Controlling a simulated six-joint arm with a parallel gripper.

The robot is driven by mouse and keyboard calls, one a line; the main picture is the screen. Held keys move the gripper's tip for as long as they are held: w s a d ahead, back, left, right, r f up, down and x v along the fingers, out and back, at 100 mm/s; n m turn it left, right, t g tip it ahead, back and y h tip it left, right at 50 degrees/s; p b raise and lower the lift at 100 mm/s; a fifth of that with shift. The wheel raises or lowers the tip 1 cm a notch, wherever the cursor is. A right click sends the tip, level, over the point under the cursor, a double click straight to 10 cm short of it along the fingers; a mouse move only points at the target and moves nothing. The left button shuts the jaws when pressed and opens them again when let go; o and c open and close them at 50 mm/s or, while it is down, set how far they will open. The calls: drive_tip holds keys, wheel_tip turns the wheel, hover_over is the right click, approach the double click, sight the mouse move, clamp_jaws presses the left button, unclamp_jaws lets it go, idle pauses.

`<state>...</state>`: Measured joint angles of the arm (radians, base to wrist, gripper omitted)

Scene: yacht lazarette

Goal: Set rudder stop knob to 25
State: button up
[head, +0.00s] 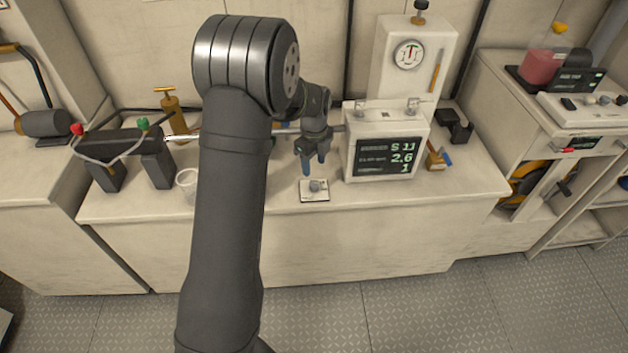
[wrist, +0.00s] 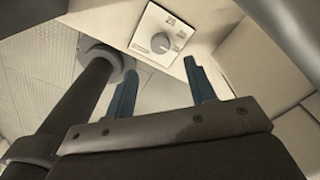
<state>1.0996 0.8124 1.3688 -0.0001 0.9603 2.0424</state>
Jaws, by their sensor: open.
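The rudder stop knob (head: 315,186) is a small grey dial on a white square plate (head: 314,196) at the front of the counter. In the wrist view the knob (wrist: 161,43) shows with its plate (wrist: 150,25) beyond the fingertips, with printed numbers around it; one looks like 20, the others are too small to read. I cannot tell exactly where the knob points. My gripper (head: 313,166) is above and slightly behind the knob, pointing down. In the wrist view its two blue fingers (wrist: 157,75) are apart, with nothing between them.
A white box with a dark display (head: 387,155) stands just right of the knob. A clear cup (head: 187,180) and a dark cylinder assembly with red and green caps (head: 120,142) stand to the left. The counter (head: 400,205) right of the plate is clear along its front edge.

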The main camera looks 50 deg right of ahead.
sight(314, 183)
wheel_tip(314, 183, down, 8)
drive_tip(key=shift+f, duration=0.1)
drive_tip(key=shift+c, duration=0.2)
drive_tip(key=c, duration=0.9)
